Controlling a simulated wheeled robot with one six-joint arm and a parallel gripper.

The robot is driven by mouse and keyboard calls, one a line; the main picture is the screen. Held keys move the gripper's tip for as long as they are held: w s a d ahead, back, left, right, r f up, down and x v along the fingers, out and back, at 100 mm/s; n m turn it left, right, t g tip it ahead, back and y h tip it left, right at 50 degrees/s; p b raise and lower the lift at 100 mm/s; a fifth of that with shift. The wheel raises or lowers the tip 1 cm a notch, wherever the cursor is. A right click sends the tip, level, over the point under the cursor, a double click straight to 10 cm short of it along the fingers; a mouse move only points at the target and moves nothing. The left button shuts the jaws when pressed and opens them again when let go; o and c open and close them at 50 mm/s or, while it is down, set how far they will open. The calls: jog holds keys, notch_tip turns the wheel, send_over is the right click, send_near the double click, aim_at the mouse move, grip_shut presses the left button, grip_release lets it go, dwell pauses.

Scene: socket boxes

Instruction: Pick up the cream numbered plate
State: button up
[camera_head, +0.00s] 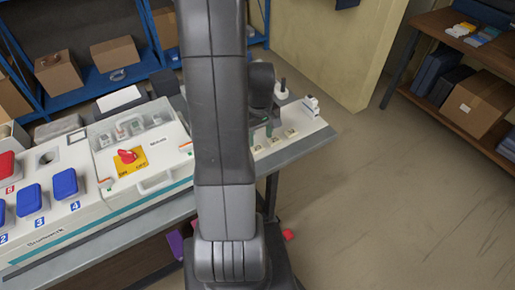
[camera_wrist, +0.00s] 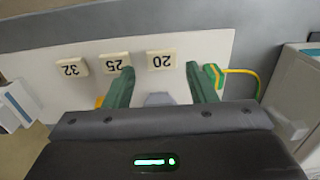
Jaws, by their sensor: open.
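Cream numbered plates lie in a row on a white board (camera_wrist: 205,42) in the wrist view, with their numbers upside down. They are the 32 plate (camera_wrist: 73,67), the 25 plate (camera_wrist: 114,62) and the 20 plate (camera_wrist: 161,60). In the head view small cream plates (camera_head: 292,132) sit along the board's front edge, right of my arm. My gripper (camera_wrist: 160,75) is open, with green fingers apart. The 20 plate shows between the fingertips, and the 25 plate is beside the left finger. Nothing is held. I cannot tell the fingers' height above the board.
A green-yellow block (camera_wrist: 212,76) with a yellow cable is close to the right finger. A white socket box (camera_head: 115,215) with blue covers and a red switch stands left of my arm. A small white device (camera_head: 311,105) stands at the board's right end. The floor at right is clear.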

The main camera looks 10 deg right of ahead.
aim_at(258, 148)
jog(key=shift+w+a+f+p, duration=0.1)
jog(key=shift+f+p, duration=0.05)
jog(key=shift+f, duration=0.75)
jog(key=shift+w+a+f+p, duration=0.1)
jog(key=shift+w+f+p, duration=0.1)
jog(key=shift+f, duration=0.75)
jog(key=shift+w+f+p, duration=0.1)
jog(key=shift+f+p, duration=0.05)
jog(key=shift+f, duration=0.75)
jog(key=shift+c, duration=0.2)
jog(key=c, duration=0.8)
